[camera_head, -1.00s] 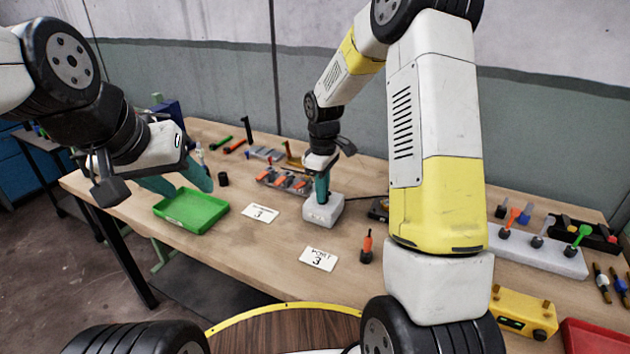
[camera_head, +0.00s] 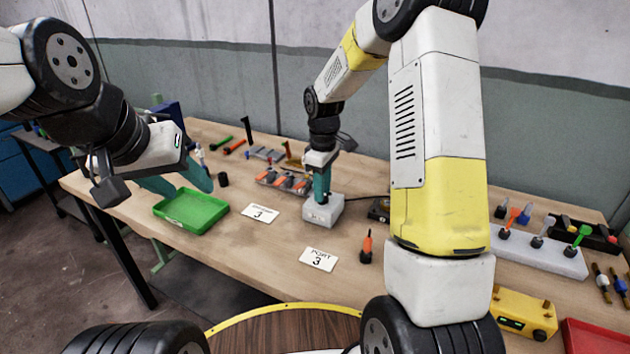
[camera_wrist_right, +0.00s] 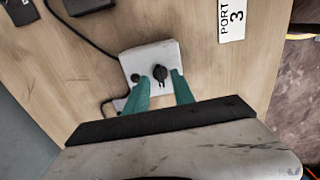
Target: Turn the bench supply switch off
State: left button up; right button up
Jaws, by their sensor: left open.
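A pale grey box (camera_head: 324,210), which looks like the bench supply, stands on the table. In the right wrist view its top (camera_wrist_right: 154,57) carries a black knob (camera_wrist_right: 161,73), apparently the switch, and a smaller dark round part (camera_wrist_right: 136,77) beside it. My right gripper (camera_head: 322,195) points down at the box. In the right wrist view its teal fingers (camera_wrist_right: 161,80) are apart, one on each side of the knob; I cannot tell whether they touch it. My left gripper (camera_head: 205,184) is open and empty, above the table near the green tray.
A green tray (camera_head: 190,226) lies left of the box. A "PORT 3" card (camera_head: 319,259), another card (camera_head: 260,213) and an orange-handled tool (camera_head: 367,246) lie nearby. A black cable (camera_wrist_right: 85,35) runs beside the box. A yellow device (camera_head: 524,313) sits at the front right.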

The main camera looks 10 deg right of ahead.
notch_tip(320, 180, up, 7)
jog(key=shift+f, duration=0.15)
dwell(0.4)
